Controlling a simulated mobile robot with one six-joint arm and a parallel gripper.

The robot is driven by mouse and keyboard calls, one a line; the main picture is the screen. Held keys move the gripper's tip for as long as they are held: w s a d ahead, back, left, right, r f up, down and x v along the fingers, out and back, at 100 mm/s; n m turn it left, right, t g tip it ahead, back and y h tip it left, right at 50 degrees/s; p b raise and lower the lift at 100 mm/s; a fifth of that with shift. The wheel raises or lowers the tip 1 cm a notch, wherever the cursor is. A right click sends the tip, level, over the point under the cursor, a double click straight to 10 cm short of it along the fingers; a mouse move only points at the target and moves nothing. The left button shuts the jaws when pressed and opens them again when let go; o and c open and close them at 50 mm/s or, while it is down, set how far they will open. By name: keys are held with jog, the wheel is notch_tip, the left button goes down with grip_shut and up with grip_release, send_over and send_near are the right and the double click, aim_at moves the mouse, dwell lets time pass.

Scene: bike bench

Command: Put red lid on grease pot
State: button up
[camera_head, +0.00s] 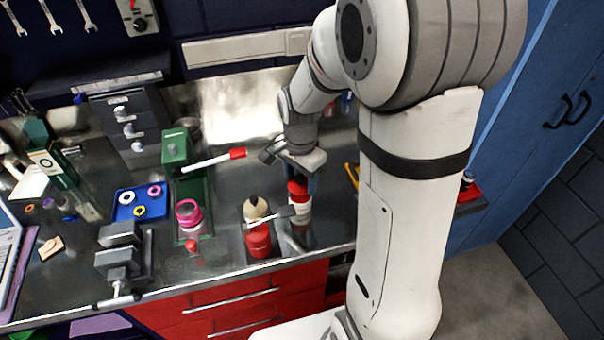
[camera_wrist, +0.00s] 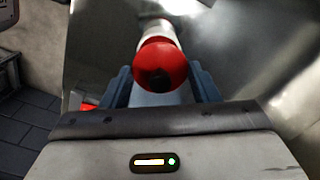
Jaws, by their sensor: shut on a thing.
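The red lid (camera_wrist: 162,66), round with a dark centre, is between the two blue-grey fingers of my gripper (camera_wrist: 162,88) in the wrist view. A white pot body (camera_wrist: 160,32), apparently the grease pot, shows beyond it. In the head view, the red lid (camera_head: 298,187) is under my gripper (camera_head: 298,172), directly above the white pot (camera_head: 300,209), which stands upright near the bench's front edge. My gripper is shut on the lid. I cannot tell whether lid and pot touch all round.
A red container (camera_head: 258,242) and a cream round thing with a dark top (camera_head: 255,207) stand just left. A pink jar (camera_head: 188,218), green stand (camera_head: 176,150), blue tray (camera_head: 130,207) and grey vise (camera_head: 118,262) are farther left. The bench's front edge is close.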

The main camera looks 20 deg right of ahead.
aim_at(301, 185)
jog(key=shift+f+b, duration=0.55)
jog(key=shift+f, duration=0.55)
jog(key=shift+f+b, duration=0.5)
dwell(0.6)
jog(key=o, duration=0.7)
jog(key=shift+s, duration=0.1)
jog(key=shift+r+p, duration=4.1)
jog(key=shift+r, duration=1.45)
jog(key=s+r+n+t+b, duration=0.1)
jog(key=s+r+n, duration=0.1)
jog(key=s+n, duration=0.2)
jog(key=s+r+n+t+b, duration=0.1)
jog(key=s+r+n+b, duration=0.1)
jog(key=s+n, duration=0.2)
jog(key=s+r+n+t+b, duration=0.1)
jog(key=s+n, duration=0.3)
jog(key=s, duration=0.2)
jog(key=shift+s+d+r+b, duration=0.2)
jog(key=shift+s+r+b, duration=0.1)
jog(key=shift+r+b, duration=0.1)
